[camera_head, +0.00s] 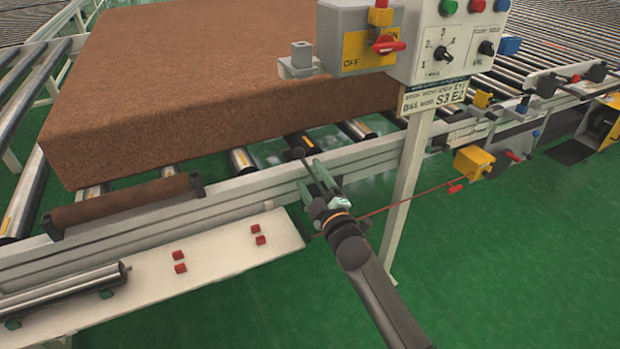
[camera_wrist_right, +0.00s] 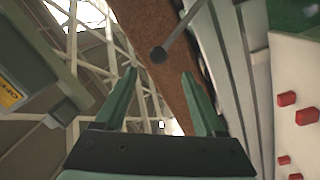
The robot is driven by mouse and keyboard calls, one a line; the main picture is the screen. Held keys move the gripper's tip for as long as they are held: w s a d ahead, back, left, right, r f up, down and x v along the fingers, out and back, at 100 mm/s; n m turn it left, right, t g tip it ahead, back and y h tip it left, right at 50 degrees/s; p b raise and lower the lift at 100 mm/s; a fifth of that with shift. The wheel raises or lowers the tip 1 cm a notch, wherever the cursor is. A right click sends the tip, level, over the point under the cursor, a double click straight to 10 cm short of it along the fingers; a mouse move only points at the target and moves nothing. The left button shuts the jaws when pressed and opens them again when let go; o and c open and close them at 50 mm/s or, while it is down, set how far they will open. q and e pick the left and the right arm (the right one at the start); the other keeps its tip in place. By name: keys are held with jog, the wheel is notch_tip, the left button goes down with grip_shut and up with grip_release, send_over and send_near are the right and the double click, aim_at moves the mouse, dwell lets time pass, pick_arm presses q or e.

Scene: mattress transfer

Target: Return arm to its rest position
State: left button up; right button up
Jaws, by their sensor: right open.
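My right gripper (camera_head: 312,178) is in front of the conveyor's near rail, with its arm coming in from the lower right. Its two green fingers are apart and hold nothing. In the right wrist view the open fingers (camera_wrist_right: 158,74) show with a gap between them. A thin grey lever with a dark ball knob (camera_wrist_right: 158,53) lies just past the fingertips, in line with the gap; the knob also shows in the head view (camera_head: 297,153). I cannot tell how far the knob is from the fingers. My left gripper is not in view.
A brown mattress (camera_head: 200,80) lies on the roller conveyor. A control panel (camera_head: 445,45) on a white post and a grey-yellow switch box (camera_head: 360,40) stand close above my gripper. A white shelf with red buttons (camera_head: 215,255) is at left. Green floor (camera_head: 520,260) is open at right.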

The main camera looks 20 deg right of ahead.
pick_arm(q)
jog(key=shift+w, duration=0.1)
pick_arm(e)
jog(key=s+a+f+m+g+y, duration=0.1)
jog(key=s+a+f+m+g, duration=0.2)
jog(key=s+f, duration=0.55)
jog(key=s+a+f+m+g+y, duration=0.1)
jog(key=s+a+f+m+g, duration=0.15)
jog(key=s+f, duration=0.65)
jog(key=s+a+f+m+g, duration=0.2)
jog(key=s+f+m+g, duration=0.15)
jog(key=s, duration=0.95)
pick_arm(q)
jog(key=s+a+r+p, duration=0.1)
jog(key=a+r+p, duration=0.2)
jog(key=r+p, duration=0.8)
jog(key=p, duration=0.4)
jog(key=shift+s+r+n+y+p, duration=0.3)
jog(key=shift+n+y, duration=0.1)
pick_arm(e)
notch_tip(320, 180, up, 11)
jog(key=s+d, duration=0.2)
jog(key=shift+s+d+m+g, duration=0.15)
jog(key=shift+s+m+g, duration=0.15)
jog(key=shift+m, duration=0.1)
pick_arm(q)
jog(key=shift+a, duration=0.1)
